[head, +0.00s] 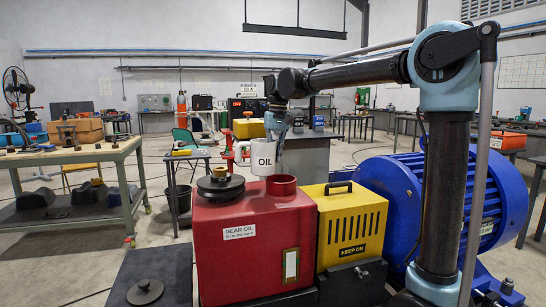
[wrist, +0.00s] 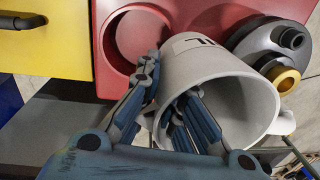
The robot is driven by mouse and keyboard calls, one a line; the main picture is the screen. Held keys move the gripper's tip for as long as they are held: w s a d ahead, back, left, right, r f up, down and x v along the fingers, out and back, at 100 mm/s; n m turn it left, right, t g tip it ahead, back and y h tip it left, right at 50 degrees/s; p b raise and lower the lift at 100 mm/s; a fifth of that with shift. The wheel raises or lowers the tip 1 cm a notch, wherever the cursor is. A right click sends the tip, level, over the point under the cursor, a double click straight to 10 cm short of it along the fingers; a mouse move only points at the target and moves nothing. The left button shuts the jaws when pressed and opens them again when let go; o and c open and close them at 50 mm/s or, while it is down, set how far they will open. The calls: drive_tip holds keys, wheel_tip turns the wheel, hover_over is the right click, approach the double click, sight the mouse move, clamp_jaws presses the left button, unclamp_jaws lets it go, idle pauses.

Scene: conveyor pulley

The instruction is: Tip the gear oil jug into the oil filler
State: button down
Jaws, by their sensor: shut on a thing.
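The gear oil jug (head: 263,157) is a white cup marked OIL, with a side handle, and looks about upright in the head view. My gripper (head: 277,138) reaches down to its right rim. In the wrist view my gripper (wrist: 168,98) is shut on the jug's wall, one finger outside and one inside the wide mouth of the jug (wrist: 235,85). The oil filler (head: 281,184) is a red round collar on top of the red gear oil box. The jug is just above and left of it. The filler's opening (wrist: 143,37) shows in the wrist view, beside the jug.
The red box (head: 225,256) also carries a black round fitting with a gold knob (head: 220,184), left of the jug. A yellow KEEP ON cover (head: 352,222) and a blue motor (head: 400,200) stand to the right. A loose black cap (head: 145,292) lies on the dark surface in front.

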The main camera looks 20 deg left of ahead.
sight(275, 146)
drive_tip(key=shift+d, duration=0.1)
idle(0.3)
drive_tip(key=shift+r, duration=1.5)
